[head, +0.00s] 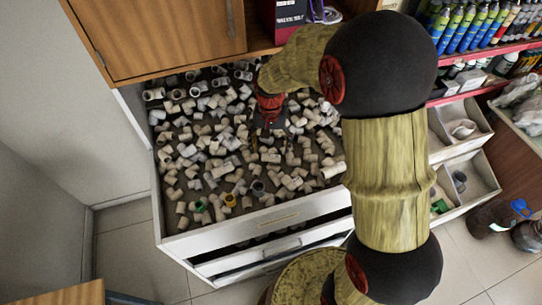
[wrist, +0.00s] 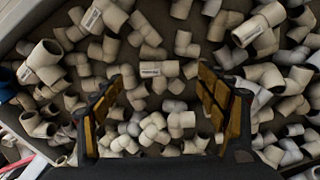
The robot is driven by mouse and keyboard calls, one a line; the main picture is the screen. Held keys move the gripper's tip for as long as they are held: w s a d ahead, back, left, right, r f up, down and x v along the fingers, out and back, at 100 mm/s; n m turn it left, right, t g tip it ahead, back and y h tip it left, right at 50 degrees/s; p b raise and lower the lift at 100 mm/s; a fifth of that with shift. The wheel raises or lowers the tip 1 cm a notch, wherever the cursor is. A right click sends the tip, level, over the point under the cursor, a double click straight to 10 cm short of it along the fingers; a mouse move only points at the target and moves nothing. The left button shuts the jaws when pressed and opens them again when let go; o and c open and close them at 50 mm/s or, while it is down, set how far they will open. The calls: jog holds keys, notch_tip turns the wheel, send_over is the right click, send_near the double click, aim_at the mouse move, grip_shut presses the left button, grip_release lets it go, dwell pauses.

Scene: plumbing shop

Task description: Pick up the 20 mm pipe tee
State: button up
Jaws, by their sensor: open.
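Many white and grey pipe fittings (head: 215,171) lie jumbled in an open drawer (head: 262,220). Tees and elbows look alike, and I cannot tell which one is the 20 mm tee. My gripper (head: 268,130) is over the back middle of the drawer, pointing down. In the wrist view my gripper (wrist: 165,90) is open, with nothing held between its fingers. A fitting with a white printed label (wrist: 158,69) shows just beyond the gap between the fingers. A cluster of fittings (wrist: 153,128) shows lower between them. My arm hides the drawer's right side in the head view.
A wooden cabinet (head: 160,35) overhangs the drawer's back edge. Another drawer (head: 275,250) below is partly open. White bins (head: 462,130) and shelves of bottles (head: 470,25) stand at right.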

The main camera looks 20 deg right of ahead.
aim_at(271, 159)
notch_tip(271, 159, down, 2)
jog(key=shift+f, duration=0.1)
jog(key=shift+w+d+f+b, duration=0.1)
jog(key=shift+f+b, duration=0.3)
jog(key=shift+f, duration=2.15)
jog(key=shift+c, duration=0.4)
jog(key=c, duration=0.9)
